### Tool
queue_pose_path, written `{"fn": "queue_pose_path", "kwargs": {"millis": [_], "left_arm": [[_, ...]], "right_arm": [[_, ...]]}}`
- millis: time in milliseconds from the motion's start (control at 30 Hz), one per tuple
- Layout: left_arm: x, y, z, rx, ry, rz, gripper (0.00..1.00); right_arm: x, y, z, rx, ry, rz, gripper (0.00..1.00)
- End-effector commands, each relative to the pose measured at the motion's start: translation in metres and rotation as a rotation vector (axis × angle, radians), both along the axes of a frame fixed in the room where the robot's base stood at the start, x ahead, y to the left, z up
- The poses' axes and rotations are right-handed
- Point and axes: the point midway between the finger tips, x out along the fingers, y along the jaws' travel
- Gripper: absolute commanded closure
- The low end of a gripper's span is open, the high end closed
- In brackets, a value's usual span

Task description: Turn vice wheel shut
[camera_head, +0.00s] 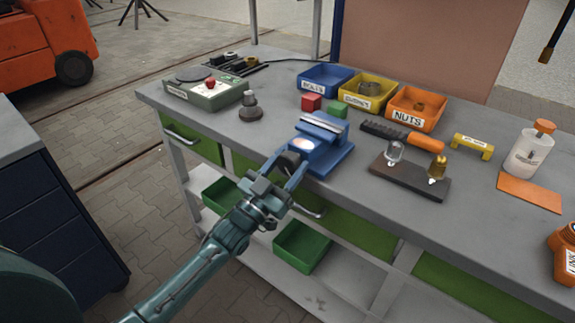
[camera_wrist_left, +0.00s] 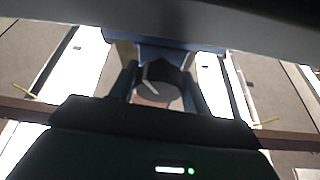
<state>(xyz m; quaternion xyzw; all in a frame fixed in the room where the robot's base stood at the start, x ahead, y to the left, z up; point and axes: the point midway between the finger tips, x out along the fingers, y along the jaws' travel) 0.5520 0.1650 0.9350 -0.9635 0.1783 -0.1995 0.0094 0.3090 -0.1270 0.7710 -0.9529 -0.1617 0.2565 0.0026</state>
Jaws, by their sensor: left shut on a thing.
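The blue vice (camera_head: 329,152) stands at the front edge of the grey workbench. Its dark wheel (camera_head: 289,161) faces the front left and is partly hidden by my fingers. My left gripper (camera_head: 288,172) reaches in from the lower left and is shut on the wheel. In the left wrist view the wheel (camera_wrist_left: 160,84) shows as a dark round knob with a pale streak, between the two fingers of my left gripper (camera_wrist_left: 158,92). The vice's jaws are too small to judge how far apart they are. My right gripper is not in view.
Blue (camera_head: 326,80), yellow (camera_head: 368,92) and orange (camera_head: 416,108) bins stand behind the vice. Red (camera_head: 311,102) and green (camera_head: 337,111) blocks lie close behind it. A dark stand (camera_head: 409,177) is to its right, a grey weight (camera_head: 250,108) to its left.

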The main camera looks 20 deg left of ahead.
Motion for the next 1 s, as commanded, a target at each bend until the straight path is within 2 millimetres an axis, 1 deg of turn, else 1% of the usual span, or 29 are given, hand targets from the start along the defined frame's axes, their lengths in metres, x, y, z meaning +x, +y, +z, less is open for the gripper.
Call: {"fn": "queue_pose_path", "kwargs": {"millis": [100,200,467,500,700,767,1000], "left_arm": [[0.0004,0.0015,-0.0001,0.143,-0.051,-0.001,0.75],[0.0005,0.0014,0.0002,0.224,-0.081,-0.001,0.75],[0.0003,0.0010,0.0000,0.234,-0.085,-0.001,0.75],[0.0002,0.0010,-0.0001,0.234,-0.085,-0.001,0.51],[0.0003,0.0011,0.0000,0.233,-0.085,-0.001,0.34],[0.0003,0.0011,0.0000,0.233,-0.085,0.000,0.30],[-0.0004,0.0016,-0.0006,0.233,-0.084,0.000,0.30]], "right_arm": [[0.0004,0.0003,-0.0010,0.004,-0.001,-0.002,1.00],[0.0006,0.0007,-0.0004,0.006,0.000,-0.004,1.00],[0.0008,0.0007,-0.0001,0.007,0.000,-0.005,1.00],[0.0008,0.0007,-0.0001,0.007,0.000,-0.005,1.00],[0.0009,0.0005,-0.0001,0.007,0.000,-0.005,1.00],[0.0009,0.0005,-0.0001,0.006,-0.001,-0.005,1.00],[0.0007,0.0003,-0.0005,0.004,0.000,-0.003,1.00]]}}
